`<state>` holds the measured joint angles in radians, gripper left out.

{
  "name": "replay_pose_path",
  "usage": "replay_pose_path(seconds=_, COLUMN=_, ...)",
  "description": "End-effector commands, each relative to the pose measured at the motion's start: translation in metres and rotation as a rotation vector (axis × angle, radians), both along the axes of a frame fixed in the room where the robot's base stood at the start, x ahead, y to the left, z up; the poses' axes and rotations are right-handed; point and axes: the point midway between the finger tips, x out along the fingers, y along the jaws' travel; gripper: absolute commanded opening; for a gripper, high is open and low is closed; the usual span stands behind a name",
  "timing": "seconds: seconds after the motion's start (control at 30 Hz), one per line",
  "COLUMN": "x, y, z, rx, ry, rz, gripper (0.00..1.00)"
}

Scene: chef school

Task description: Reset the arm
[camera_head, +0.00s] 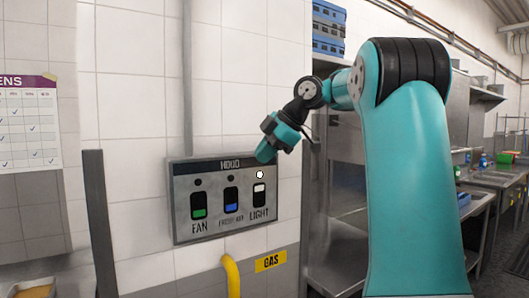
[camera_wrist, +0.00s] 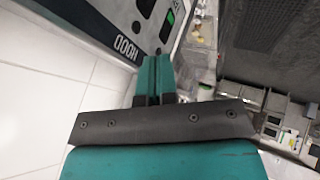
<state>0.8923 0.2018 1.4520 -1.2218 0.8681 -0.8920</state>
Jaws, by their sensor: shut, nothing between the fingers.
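My teal arm rises at the right of the head view and reaches left. My gripper (camera_head: 266,153) is shut and empty, pointing down and left at the upper right corner of the hood panel. I cannot tell whether it touches the panel. The lamp above LIGHT glows white; the other two are dark. In the wrist view the closed fingers (camera_wrist: 153,75) show beside the panel (camera_wrist: 85,20).
A yellow pipe (camera_head: 231,274) and a GAS label (camera_head: 270,261) are below the panel. A dark upright post (camera_head: 99,220) stands left of it. Steel shelving (camera_head: 338,205) and stacked blue crates (camera_head: 328,28) are behind my arm. A green tub (camera_head: 504,158) sits far right.

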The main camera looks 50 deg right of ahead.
Motion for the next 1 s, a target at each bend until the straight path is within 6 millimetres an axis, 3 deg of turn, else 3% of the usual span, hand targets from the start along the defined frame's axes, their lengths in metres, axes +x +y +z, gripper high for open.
replay_pose_path(seconds=0.57, x=0.000, y=0.000, z=0.000, rx=0.001, ry=0.001, rz=0.000, gripper=0.00)
replay_pose_path(seconds=0.67, x=0.002, y=0.010, z=-0.005, rx=0.018, ry=0.010, rz=-0.002, gripper=0.00)
replay_pose_path(seconds=0.77, x=0.008, y=0.046, z=-0.019, rx=0.077, ry=0.049, rz=-0.012, gripper=0.00)
replay_pose_path(seconds=0.87, x=0.010, y=0.109, z=-0.047, rx=0.171, ry=0.131, rz=-0.040, gripper=0.00)
replay_pose_path(seconds=1.0, x=-0.016, y=0.207, z=-0.098, rx=0.289, ry=0.304, rz=-0.112, gripper=0.00)
